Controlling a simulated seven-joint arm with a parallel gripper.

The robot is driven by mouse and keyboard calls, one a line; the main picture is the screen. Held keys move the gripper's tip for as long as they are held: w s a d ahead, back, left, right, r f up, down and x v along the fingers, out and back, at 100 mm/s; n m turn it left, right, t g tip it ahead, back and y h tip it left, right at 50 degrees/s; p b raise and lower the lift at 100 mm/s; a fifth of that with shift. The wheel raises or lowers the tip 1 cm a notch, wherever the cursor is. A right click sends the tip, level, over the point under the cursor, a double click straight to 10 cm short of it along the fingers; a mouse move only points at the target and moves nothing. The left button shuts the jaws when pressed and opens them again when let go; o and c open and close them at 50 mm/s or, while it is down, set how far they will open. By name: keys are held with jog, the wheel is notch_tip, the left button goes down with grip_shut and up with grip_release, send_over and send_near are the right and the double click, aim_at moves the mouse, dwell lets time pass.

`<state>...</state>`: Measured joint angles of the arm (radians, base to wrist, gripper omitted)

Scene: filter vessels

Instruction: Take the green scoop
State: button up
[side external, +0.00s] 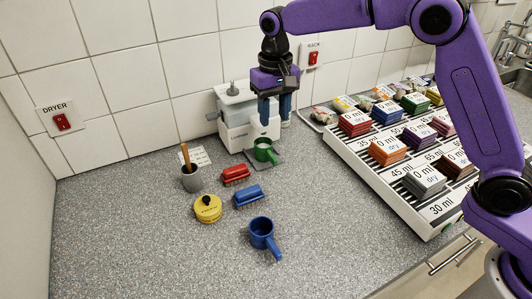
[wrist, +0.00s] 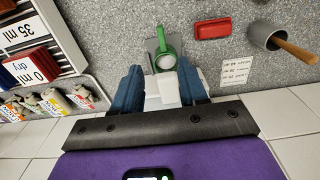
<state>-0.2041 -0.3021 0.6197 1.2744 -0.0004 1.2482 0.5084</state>
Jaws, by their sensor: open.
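The green scoop (side external: 263,147) stands on a dark grey plate (side external: 276,159) in front of a white machine (side external: 238,112). In the wrist view the green scoop (wrist: 165,60) lies just beyond my fingertips, roughly centred between them, with its handle toward the upper left. My gripper (side external: 275,112) is open and empty, with blue fingers pointing down beside the machine, above and behind the scoop. In the wrist view my gripper (wrist: 160,72) shows its fingers apart, with part of the white machine visible between them.
A red brush (side external: 236,174), a blue brush (side external: 248,195), a yellow round tin (side external: 208,208), a grey cup with a wooden stick (side external: 191,179) and a blue scoop (side external: 262,235) stand on the counter. A rack of coloured stacks (side external: 425,228) fills the right. The front left counter is clear.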

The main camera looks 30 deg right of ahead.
send_over(271, 154)
jog(key=f, duration=0.7)
jog(key=shift+s+d, duration=0.15)
jog(key=shift+s, duration=0.2)
jog(key=shift+w+f, duration=0.15)
jog(key=shift+f, duration=1.15)
jog(key=shift+w+f, duration=0.15)
jog(key=shift+f, duration=1.1)
grip_shut()
